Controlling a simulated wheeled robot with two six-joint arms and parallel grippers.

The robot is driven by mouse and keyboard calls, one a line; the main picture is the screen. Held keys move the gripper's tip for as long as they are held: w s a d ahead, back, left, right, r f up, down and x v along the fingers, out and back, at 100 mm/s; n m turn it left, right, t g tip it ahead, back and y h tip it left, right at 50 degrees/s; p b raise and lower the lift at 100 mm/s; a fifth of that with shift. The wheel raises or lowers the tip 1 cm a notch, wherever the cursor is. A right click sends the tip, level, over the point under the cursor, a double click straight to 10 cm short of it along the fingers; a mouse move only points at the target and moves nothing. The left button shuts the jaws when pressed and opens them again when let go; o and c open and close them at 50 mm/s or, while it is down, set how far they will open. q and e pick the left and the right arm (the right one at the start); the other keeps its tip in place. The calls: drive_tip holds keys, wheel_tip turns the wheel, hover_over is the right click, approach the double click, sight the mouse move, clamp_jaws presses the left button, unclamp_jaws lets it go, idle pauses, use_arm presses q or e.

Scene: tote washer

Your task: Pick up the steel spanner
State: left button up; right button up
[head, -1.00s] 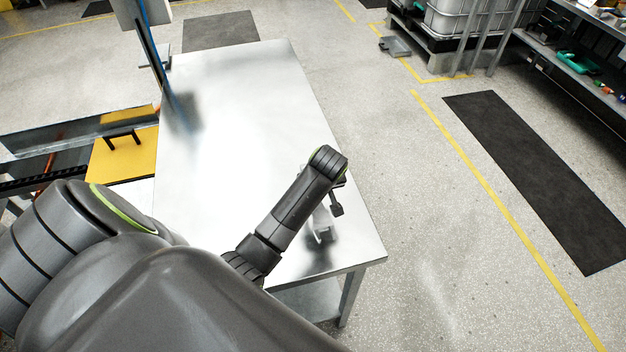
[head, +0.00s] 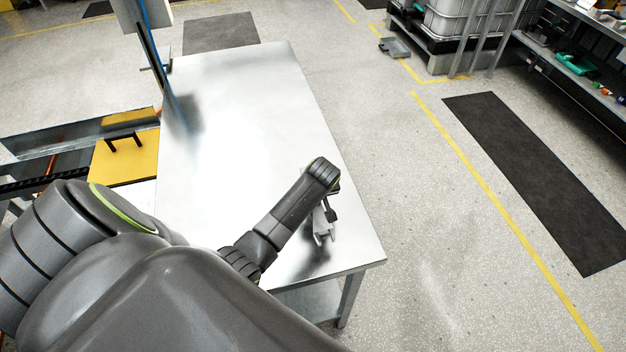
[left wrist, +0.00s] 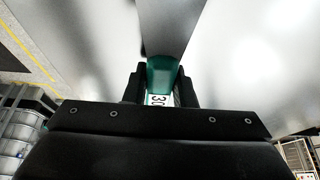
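The steel spanner (head: 322,232) is at the near right part of the steel table, with its pale forked end showing below my left gripper. In the left wrist view, a teal piece (left wrist: 161,76) with a white label reading "30" sits between the two black fingers of my left gripper (left wrist: 161,90). A grey tapering shape, seemingly the spanner's shank, runs up from it. In the head view my left gripper (head: 331,212) is partly hidden by its own wrist. I cannot tell whether the fingers press on the teal piece or only straddle it. My right gripper is not in view.
The steel table (head: 235,110) is otherwise mostly bare, with an upright post at its far left corner. A yellow panel with a black handle (head: 122,158) is left of it. Open floor with a dark mat (head: 530,175) lies to the right.

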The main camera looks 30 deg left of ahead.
use_arm(q)
clamp_jaws()
wheel_tip(320, 180, up, 10)
drive_tip(key=shift+f+b, duration=0.1)
drive_tip(key=shift+b, duration=0.65)
drive_tip(key=shift+o, duration=0.3)
unclamp_jaws()
clamp_jaws()
